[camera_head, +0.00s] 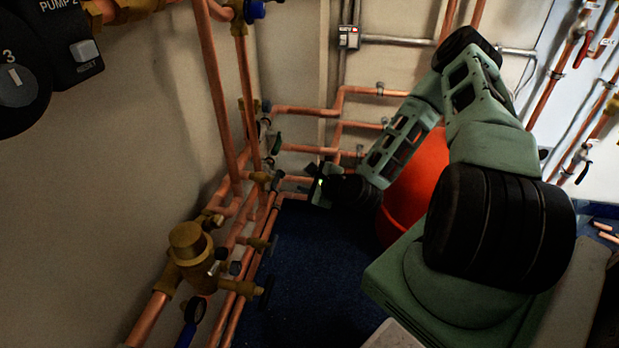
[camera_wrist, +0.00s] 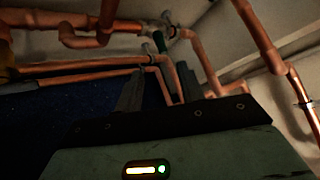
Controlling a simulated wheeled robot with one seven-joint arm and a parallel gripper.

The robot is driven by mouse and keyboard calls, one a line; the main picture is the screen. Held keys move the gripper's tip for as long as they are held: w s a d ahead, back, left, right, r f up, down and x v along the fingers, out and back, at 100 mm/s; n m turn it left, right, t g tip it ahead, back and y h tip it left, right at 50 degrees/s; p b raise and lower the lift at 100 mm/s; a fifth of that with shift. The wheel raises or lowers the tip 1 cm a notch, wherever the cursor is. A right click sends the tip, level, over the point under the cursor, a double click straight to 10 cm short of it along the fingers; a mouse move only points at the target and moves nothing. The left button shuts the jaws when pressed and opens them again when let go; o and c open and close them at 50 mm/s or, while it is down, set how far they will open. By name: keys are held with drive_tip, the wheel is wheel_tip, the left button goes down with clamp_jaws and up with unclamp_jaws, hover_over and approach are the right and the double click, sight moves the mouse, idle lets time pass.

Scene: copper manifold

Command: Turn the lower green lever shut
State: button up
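A small green lever (camera_head: 277,140) shows in the head view on a valve in the copper pipework by the wall corner. A green handle (camera_wrist: 159,42) also shows in the wrist view, beyond my fingertips, on a valve with a pale metal body. I cannot tell for sure that it is the lower one. My gripper (camera_head: 313,184) is below and to the right of the lever in the head view. In the wrist view my gripper (camera_wrist: 158,82) has its two dark fingers apart, with nothing held between them. The handle is apart from the fingers.
Copper pipes (camera_head: 215,90) run up the left wall, and horizontal ones (camera_head: 305,110) cross the back wall close to my gripper. A brass valve body (camera_head: 188,245) stands at the lower left. An orange-red vessel (camera_head: 412,185) is behind my arm. The blue floor (camera_head: 315,270) is clear.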

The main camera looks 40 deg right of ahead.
drive_tip(key=shift+s+r, duration=0.2)
drive_tip(key=shift+s, duration=0.25)
drive_tip(key=shift+c, duration=0.3)
